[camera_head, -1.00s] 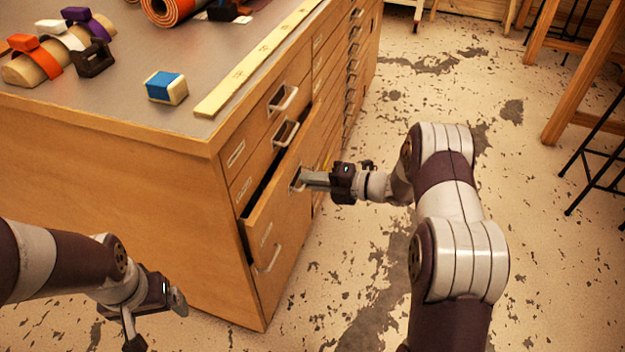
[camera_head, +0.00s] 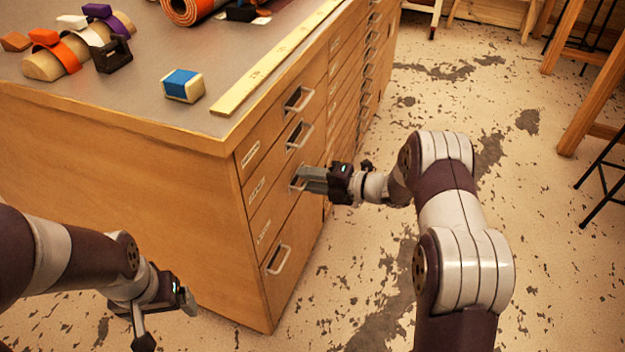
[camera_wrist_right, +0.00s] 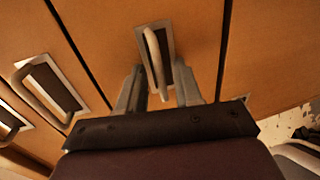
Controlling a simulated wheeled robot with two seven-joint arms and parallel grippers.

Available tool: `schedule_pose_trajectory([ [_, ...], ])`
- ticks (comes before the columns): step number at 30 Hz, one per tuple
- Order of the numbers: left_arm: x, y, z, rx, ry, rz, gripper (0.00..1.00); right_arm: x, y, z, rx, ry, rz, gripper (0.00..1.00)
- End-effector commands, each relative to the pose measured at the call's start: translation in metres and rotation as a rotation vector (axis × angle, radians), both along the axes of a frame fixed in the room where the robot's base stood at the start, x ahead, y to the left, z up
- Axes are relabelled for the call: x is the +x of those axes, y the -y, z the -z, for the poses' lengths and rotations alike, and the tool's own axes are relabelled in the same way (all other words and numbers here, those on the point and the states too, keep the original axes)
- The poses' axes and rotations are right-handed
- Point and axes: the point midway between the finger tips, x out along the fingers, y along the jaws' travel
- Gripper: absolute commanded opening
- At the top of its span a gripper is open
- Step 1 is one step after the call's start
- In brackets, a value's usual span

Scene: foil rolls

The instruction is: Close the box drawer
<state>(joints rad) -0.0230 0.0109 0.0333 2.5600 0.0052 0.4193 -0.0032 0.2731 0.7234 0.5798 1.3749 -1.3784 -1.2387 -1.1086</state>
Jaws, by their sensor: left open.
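The wooden cabinet's third drawer from the top (camera_head: 272,220) now looks flush with the front face, with no dark gap showing above it. Its metal handle (camera_wrist_right: 155,60) shows in the right wrist view between my two fingers. My right gripper (camera_head: 308,180) is at this drawer's front; in the right wrist view its fingers (camera_wrist_right: 158,92) stand apart on either side of the handle. The fingers hide part of the handle in the head view. My left gripper (camera_head: 167,322) is open and empty, low beside the cabinet's near side.
The cabinet top (camera_head: 130,85) holds a blue and white block (camera_head: 183,86), a yellow ruler strip (camera_head: 275,60), an orange roll (camera_head: 190,8) and several coloured pieces at the back left. Wooden-legged furniture (camera_head: 590,90) stands at the right.

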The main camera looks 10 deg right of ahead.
Motion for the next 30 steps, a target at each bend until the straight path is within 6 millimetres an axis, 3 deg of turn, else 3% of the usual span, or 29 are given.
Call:
schedule_pose_trajectory([
  [7,0.0,0.0,-0.005,0.0,0.0,0.0,0.89,-0.006,0.011,-0.005,0.0,0.0,0.004,0.34],
  [15,0.0,0.0,-0.024,0.0,0.0,0.0,0.89,-0.044,0.068,-0.022,0.001,0.001,0.005,0.34],
  [21,0.0,0.0,-0.03,0.0,0.0,0.0,0.89,-0.065,0.097,-0.027,0.001,0.0,0.002,0.34],
  [30,0.0,0.0,-0.03,0.0,0.0,0.0,0.89,-0.069,0.103,-0.026,0.0,0.0,-0.001,0.34],
])
